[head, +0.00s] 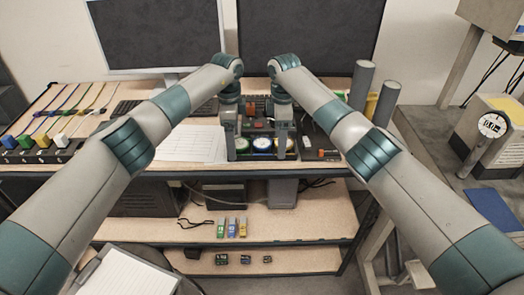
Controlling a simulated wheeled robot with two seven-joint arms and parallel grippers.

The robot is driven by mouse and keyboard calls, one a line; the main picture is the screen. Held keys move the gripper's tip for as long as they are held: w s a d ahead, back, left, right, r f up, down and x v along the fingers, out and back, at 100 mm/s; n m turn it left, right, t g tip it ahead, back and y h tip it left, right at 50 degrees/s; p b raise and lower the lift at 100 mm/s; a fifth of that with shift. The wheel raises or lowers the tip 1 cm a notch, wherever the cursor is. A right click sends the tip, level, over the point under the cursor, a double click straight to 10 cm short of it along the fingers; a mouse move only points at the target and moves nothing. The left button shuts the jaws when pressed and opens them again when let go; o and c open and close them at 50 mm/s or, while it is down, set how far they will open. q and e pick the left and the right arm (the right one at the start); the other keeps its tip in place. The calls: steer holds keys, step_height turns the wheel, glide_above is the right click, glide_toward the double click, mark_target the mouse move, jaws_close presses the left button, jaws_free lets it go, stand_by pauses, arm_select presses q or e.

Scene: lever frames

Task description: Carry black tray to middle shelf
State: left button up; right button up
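The black tray (262,155) is on the top of the desk near its front edge, or just above it; I cannot tell which. It holds several round pots with coloured rims at the front and a red item behind them. My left gripper (230,150) points down at the tray's left side, and my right gripper (291,150) at its right side. Their fingertips are too small to tell whether they grip it. The middle shelf (170,229) is below the desktop, with a few small coloured bottles (232,227) near its front.
Paper sheets (195,143) lie left of the tray. A dark strip with coloured blocks (40,148) is at the far left. Grey cylinders (361,85) stand at the right. A lower shelf (290,261) carries small black items. A clipboard (125,275) is at the front left.

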arm_select(q)
steer(key=shift+f, duration=0.9)
arm_select(e)
steer(key=shift+f, duration=0.85)
arm_select(q)
steer(key=c, duration=0.7)
arm_select(e)
steer(key=c, duration=0.7)
arm_select(q)
steer(key=c, duration=0.6)
arm_select(e)
steer(key=shift+c, duration=1.2)
arm_select(q)
steer(key=shift+r, duration=0.15)
arm_select(e)
steer(key=shift+r, duration=0.1)
